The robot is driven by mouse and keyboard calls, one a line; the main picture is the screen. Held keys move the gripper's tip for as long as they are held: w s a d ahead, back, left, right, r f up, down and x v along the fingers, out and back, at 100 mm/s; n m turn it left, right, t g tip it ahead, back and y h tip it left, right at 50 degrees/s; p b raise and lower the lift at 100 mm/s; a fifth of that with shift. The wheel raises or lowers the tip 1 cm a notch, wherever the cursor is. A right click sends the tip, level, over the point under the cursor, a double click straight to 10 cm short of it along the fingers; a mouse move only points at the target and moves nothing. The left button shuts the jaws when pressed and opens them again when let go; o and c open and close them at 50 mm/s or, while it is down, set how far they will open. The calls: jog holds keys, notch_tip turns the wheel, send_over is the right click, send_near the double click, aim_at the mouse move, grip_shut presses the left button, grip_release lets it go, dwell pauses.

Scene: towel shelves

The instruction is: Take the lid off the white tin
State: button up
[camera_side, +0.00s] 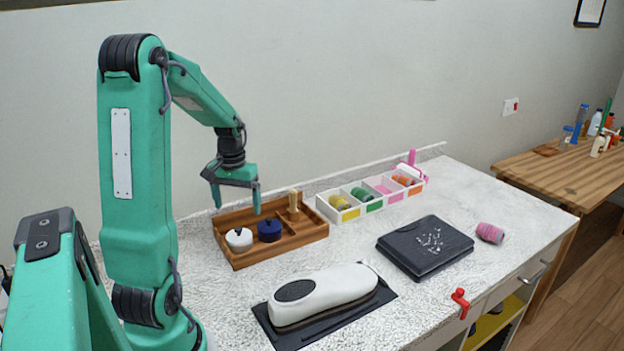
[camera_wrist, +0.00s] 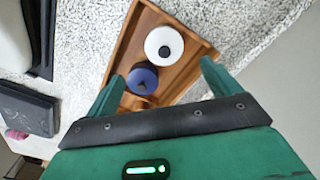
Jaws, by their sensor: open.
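The white tin (camera_side: 239,241) is a small round tin with a dark knob on its lid. It sits at the left end of a wooden tray (camera_side: 237,264), beside a dark blue tin (camera_side: 270,231) that also has a knob. The lid is on the white tin. My gripper (camera_side: 237,210) is open and empty, fingers pointing down, above the tray and apart from both tins. In the wrist view the white tin (camera_wrist: 156,38) shows beyond and between my fingertips, with the blue tin (camera_wrist: 143,77) closer to the left finger.
A wooden peg-like piece (camera_side: 294,203) stands in the tray. A white divided box (camera_side: 345,216) of coloured spools is behind right. A white iron-like object (camera_side: 325,290) lies on a dark mat in front. A black case (camera_side: 425,247) and a pink spool (camera_side: 490,233) are to the right.

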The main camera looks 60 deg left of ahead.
aim_at(238, 228)
jog(key=shift+s+a+f, duration=0.15)
jog(key=shift+a+f, duration=0.1)
jog(key=shift+a, duration=0.05)
jog(key=shift+f, duration=1.3)
jog(key=shift+f, duration=2.6)
jog(key=c, duration=1.1)
